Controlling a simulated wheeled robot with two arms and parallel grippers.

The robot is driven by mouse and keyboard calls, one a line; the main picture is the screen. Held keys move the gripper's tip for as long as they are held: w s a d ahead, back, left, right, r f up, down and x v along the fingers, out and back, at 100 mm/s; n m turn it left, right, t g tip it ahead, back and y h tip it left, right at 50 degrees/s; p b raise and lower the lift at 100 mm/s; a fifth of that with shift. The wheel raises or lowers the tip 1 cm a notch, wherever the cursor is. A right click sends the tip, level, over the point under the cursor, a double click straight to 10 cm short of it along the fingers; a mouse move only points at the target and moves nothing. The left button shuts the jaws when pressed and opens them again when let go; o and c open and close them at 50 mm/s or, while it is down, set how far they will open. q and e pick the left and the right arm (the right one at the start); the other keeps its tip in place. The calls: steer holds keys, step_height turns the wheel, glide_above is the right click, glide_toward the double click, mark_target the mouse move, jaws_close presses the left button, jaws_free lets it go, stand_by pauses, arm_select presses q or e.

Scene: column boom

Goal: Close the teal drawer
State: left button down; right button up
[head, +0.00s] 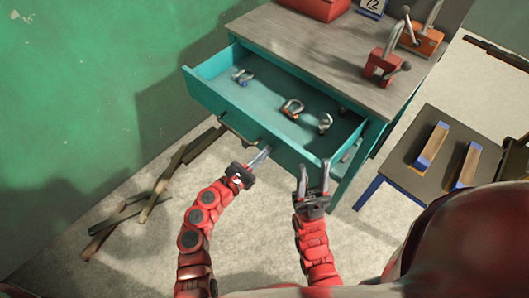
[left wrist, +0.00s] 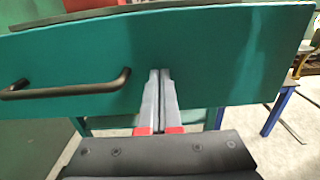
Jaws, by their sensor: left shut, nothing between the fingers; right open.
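The teal drawer (head: 222,99) is pulled out of the teal cabinet with a grey wooden top (head: 300,45). Several metal shackles (head: 292,108) lie in it. Its front panel (left wrist: 215,60) fills much of the left wrist view, with a dark bar handle (left wrist: 65,85) at the left. My left gripper (head: 264,152) is shut and empty, its fingertips at the drawer front, right of the handle. Whether the tips touch the panel I cannot tell. My right gripper (head: 314,168) is open and empty, close to the right end of the drawer front.
A red clamp (head: 382,68), an orange block (head: 425,42) and a red box (head: 318,8) stand on the cabinet top. A low table (head: 405,160) with wooden blocks stands at right. Wooden strips (head: 160,190) lie on the floor by the green wall.

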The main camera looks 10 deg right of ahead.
mark_target(314, 114)
arm_select(q)
steer(key=shift+d, duration=0.1)
